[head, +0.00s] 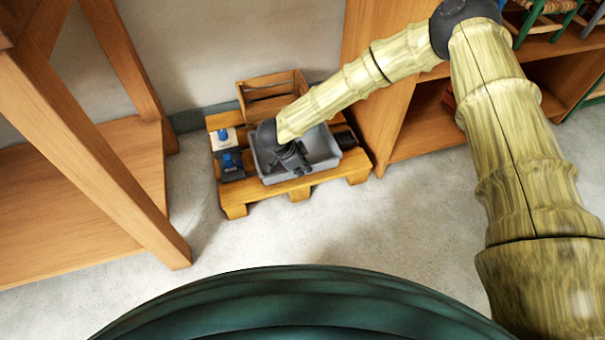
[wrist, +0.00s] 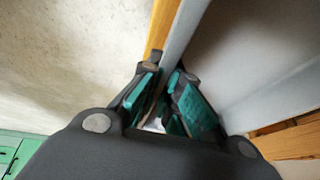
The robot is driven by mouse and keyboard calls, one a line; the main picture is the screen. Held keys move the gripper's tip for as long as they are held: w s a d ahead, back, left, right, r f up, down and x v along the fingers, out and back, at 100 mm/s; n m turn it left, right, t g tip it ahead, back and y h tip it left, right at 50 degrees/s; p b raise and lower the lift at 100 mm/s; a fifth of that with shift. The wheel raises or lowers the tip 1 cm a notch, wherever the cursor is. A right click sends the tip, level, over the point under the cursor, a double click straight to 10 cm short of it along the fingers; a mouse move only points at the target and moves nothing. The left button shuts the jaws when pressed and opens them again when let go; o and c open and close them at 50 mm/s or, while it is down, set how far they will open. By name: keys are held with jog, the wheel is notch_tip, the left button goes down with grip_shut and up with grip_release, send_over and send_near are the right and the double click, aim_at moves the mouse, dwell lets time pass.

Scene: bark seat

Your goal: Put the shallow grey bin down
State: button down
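The shallow grey bin (head: 325,150) is over the wooden pallet (head: 300,187) by the wall, roughly level. I cannot tell whether its base touches the planks or hangs slightly above them. My gripper (head: 300,168) reaches down at the bin's near side and hides part of it. In the wrist view, the two teal-padded fingers of my gripper (wrist: 165,85) stand on either side of the bin's grey wall (wrist: 186,28), close against it, and appear shut on it. The bin's inside is partly hidden by my arm.
A wooden crate (head: 268,97) stands at the pallet's back. A white-and-blue item (head: 223,137) and a dark blue item (head: 231,163) sit left of the bin. A wooden shelf unit (head: 385,130) stands right; a wooden frame (head: 95,150) stands left. The floor in front is clear.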

jog(key=shift+f+b, duration=0.4)
jog(key=shift+f, duration=0.5)
jog(key=c, duration=1.6)
grip_release()
jog(key=shift+f, duration=0.1)
jog(key=shift+c, duration=0.2)
jog(key=p+v, duration=0.5)
jog(key=v, duration=0.7)
jog(key=shift+p, duration=0.4)
